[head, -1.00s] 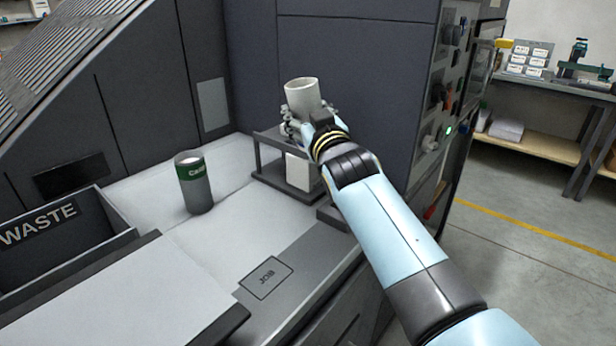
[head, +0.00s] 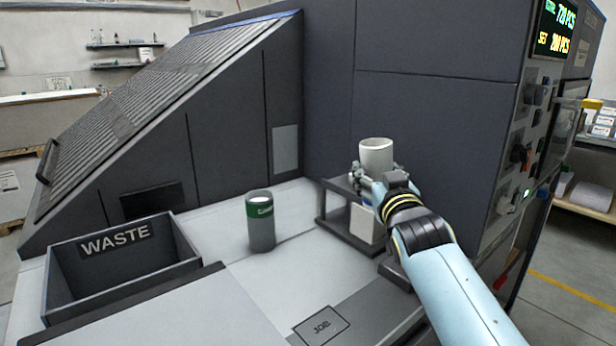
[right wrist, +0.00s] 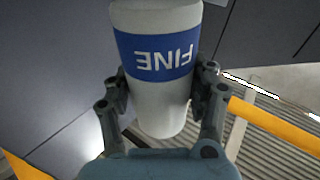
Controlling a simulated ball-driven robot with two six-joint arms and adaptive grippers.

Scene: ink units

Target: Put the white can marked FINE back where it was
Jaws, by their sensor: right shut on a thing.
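The white can marked FINE (head: 376,157) is in my right gripper (head: 378,180), at the small dark rack (head: 338,186) against the machine wall. In the right wrist view the can (right wrist: 160,110) shows a blue band, with the word FINE upside down. The fingers of my right gripper (right wrist: 163,92) are shut on its two sides. The can looks upright in the head view. Its base is hidden there by the gripper, so I cannot tell whether it touches the rack's top. My left gripper is not in view.
A grey can with a green band (head: 260,222) stands on the pale surface left of the rack. A white item (head: 362,222) sits inside the rack, below its top. A WASTE bin (head: 190,245) is at the left. A JOB plate (head: 321,326) is in front.

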